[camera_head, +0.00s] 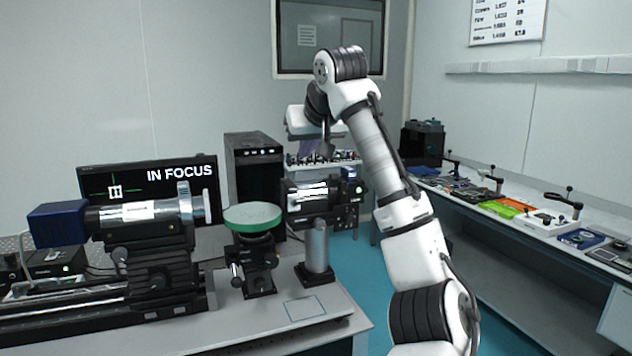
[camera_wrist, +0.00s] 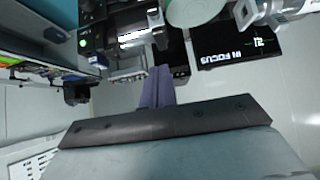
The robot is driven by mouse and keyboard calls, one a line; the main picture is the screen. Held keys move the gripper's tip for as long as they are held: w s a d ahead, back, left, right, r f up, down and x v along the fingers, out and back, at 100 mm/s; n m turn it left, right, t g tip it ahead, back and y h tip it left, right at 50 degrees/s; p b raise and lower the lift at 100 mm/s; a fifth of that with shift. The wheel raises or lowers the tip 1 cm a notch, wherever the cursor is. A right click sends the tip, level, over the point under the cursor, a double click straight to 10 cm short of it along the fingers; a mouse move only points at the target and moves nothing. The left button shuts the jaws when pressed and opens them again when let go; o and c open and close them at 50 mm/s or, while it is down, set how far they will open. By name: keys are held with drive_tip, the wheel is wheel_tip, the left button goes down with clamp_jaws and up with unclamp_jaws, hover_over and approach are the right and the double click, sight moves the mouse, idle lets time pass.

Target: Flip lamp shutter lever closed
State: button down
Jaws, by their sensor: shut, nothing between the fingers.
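The lamp (camera_head: 312,194) is a dark and silver cylinder on a post, with a green light at its right end. It also shows at the top of the wrist view (camera_wrist: 132,36). I cannot make out the shutter lever clearly in either view. My gripper (camera_head: 309,149) hangs above and behind the lamp in the head view, partly hidden by my arm. Its purple fingers (camera_wrist: 158,72) are together and empty in the wrist view, just below the lamp in the picture. I cannot tell whether they touch anything.
Left of the lamp stand a green round stage (camera_head: 252,216) and a silver lens tube (camera_head: 140,212) with a blue end. A monitor (camera_head: 182,172) behind reads IN FOCUS. A black tower (camera_head: 254,158) stands behind the stage. A bench (camera_head: 540,232) with tools runs along the right.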

idle(0.3)
drive_tip(key=p, duration=0.4)
hover_over(300, 201)
drive_tip(key=w, duration=0.2)
drive_tip(key=f, duration=0.6)
drive_tip(key=shift+s+a+f, duration=0.2)
drive_tip(key=shift+s+a, duration=0.05)
drive_tip(key=shift+s+d+f, duration=0.1)
drive_tip(key=shift+s+f, duration=0.1)
drive_tip(key=shift+f, duration=0.35)
drive_tip(key=shift+s+d+f, duration=0.1)
drive_tip(key=shift+s+f, duration=0.05)
drive_tip(key=shift+f, duration=0.4)
drive_tip(key=shift+s+d+f, duration=0.1)
drive_tip(key=shift+s+f, duration=0.3)
drive_tip(key=shift+f, duration=0.2)
drive_tip(key=shift+s+f, duration=0.15)
drive_tip(key=shift+f, duration=0.15)
drive_tip(key=shift+f, duration=0.1)
drive_tip(key=shift+s+f+t+y+b, duration=0.25)
drive_tip(key=shift+t+b, duration=0.45)
drive_tip(key=shift+b, duration=0.45)
